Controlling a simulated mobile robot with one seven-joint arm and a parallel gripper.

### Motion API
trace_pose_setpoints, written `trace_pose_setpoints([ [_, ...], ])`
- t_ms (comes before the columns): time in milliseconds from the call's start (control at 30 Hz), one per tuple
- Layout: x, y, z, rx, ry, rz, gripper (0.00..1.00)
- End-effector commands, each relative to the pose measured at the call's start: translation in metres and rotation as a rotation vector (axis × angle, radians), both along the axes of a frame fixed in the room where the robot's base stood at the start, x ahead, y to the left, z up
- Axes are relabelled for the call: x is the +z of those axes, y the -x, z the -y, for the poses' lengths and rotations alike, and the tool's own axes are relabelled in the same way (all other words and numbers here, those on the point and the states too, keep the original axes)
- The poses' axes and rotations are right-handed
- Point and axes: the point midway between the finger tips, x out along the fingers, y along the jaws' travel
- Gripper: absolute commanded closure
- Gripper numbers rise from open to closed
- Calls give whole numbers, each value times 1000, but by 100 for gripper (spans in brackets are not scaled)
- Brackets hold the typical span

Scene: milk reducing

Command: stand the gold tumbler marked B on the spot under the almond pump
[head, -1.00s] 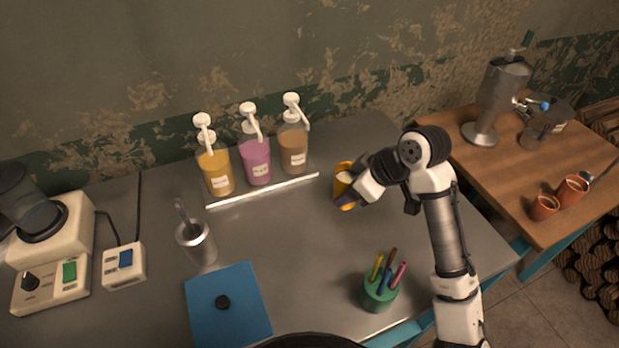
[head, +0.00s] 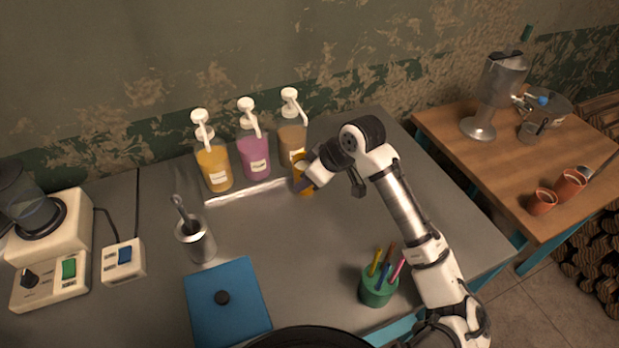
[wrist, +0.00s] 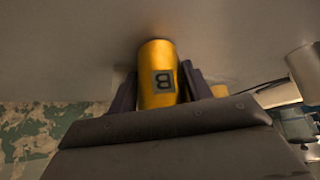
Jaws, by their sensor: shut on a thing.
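The gold tumbler (head: 298,170) is held by my gripper (head: 309,178), just in front of the brown pump bottle (head: 293,138) in the head view. In the wrist view the tumbler (wrist: 158,72) sits between the two dark fingers of my gripper (wrist: 157,90), and its B label shows upside down. I cannot read which pump is almond. Whether the tumbler touches the surface is unclear.
The yellow pump bottle (head: 214,168) and purple pump bottle (head: 254,155) stand to the left behind a pale strip (head: 240,193). A metal cup (head: 196,241), blue mat (head: 228,302) and green pen holder (head: 378,287) are nearer. The grey counter's middle is clear.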

Motion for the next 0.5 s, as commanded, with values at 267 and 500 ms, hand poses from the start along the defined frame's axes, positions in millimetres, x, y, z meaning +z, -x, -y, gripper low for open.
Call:
trace_pose_setpoints([
  [267, -5, 0, 0, 1, -1, 1, 84],
  [500, -3, 0, 0, 0, 0, 0, 29],
])
